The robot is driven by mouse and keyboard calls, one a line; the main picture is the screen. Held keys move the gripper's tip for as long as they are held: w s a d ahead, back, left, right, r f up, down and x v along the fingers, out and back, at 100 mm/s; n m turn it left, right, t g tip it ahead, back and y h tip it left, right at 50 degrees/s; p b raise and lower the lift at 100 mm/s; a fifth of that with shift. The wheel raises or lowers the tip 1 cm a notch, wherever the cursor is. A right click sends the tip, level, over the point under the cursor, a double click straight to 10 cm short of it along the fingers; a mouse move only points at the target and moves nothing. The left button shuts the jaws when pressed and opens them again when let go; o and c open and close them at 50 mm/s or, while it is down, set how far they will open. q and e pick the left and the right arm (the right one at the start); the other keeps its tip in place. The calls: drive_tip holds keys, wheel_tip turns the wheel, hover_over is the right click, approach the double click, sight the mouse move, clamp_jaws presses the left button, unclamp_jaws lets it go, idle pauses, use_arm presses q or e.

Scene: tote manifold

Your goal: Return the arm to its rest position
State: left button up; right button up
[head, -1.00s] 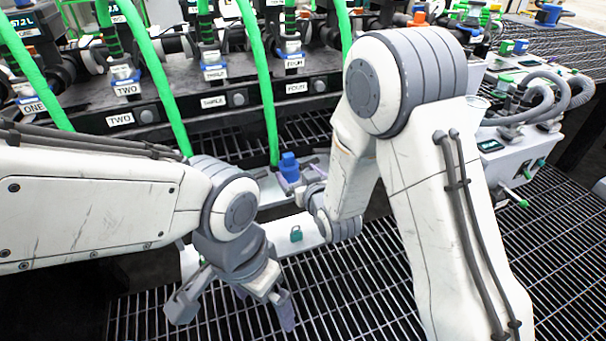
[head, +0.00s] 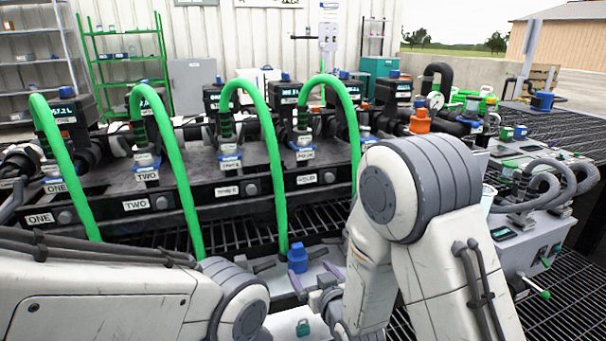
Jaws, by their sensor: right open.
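My right arm (head: 440,250) comes in from the lower right, bends at a large grey joint and reaches down to the centre. My right gripper (head: 314,277) is open, low in the picture, beside a small blue-capped part (head: 297,258). I cannot tell whether it touches that part. My left arm (head: 110,300) comes in from the lower left. Its grey wrist joint (head: 240,308) shows at the bottom edge, and the left gripper is below the picture.
A manifold with stations labelled ONE (head: 41,219), TWO (head: 151,204) and FOUR (head: 307,179) stands behind, with green hoses (head: 270,150) arching down in front. A grey box with hoses (head: 525,240) stands at the right. Dark grating (head: 567,290) lies at the lower right.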

sight(299, 255)
drive_tip(key=b+x, duration=0.3)
drive_tip(key=x, duration=0.8)
drive_tip(key=shift+w+f, duration=0.1)
drive_tip(key=shift+f, duration=0.05)
drive_tip(key=shift+r+p, duration=0.7)
drive_tip(key=shift+p, duration=0.05)
drive_tip(key=shift+s+d+f, duration=0.15)
drive_tip(key=shift+s+f, duration=0.05)
drive_tip(key=shift+s, duration=0.3)
drive_tip(key=shift+s+d+f, duration=0.1)
drive_tip(key=shift+s+d, duration=0.05)
drive_tip(key=shift+s, duration=0.2)
